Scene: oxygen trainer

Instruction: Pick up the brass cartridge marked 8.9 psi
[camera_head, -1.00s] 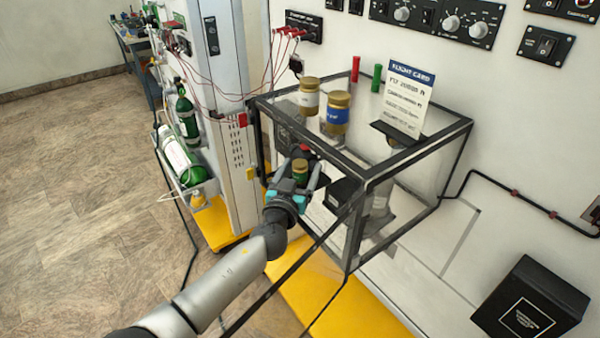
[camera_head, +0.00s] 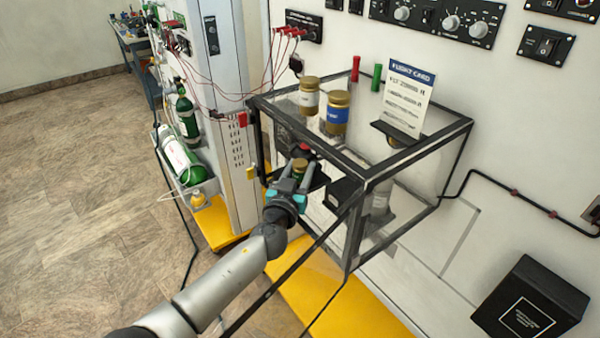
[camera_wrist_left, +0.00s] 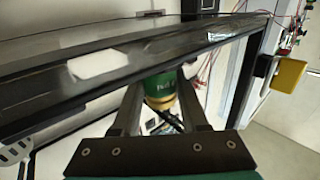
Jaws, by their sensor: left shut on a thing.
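A brass-capped cartridge with a green label (camera_head: 300,166) is between the fingers of my left gripper (camera_head: 299,173), at the front-left part of the clear, black-framed case. My left gripper is shut on it. In the left wrist view the green label (camera_wrist_left: 160,88) shows between the two fingers; its print is too small to read surely. Two more brass-capped cartridges stand on top of the case: one with a white label (camera_head: 309,98) and one with a blue label (camera_head: 337,116). Their markings are not legible. My right gripper is not in view.
The case's black frame (camera_head: 415,156) runs close to my left gripper; a frame bar (camera_wrist_left: 100,70) crosses above the fingers in the wrist view. A flight card (camera_head: 407,98) stands on the case. Green oxygen bottles (camera_head: 187,118) are at left. Floor at left is clear.

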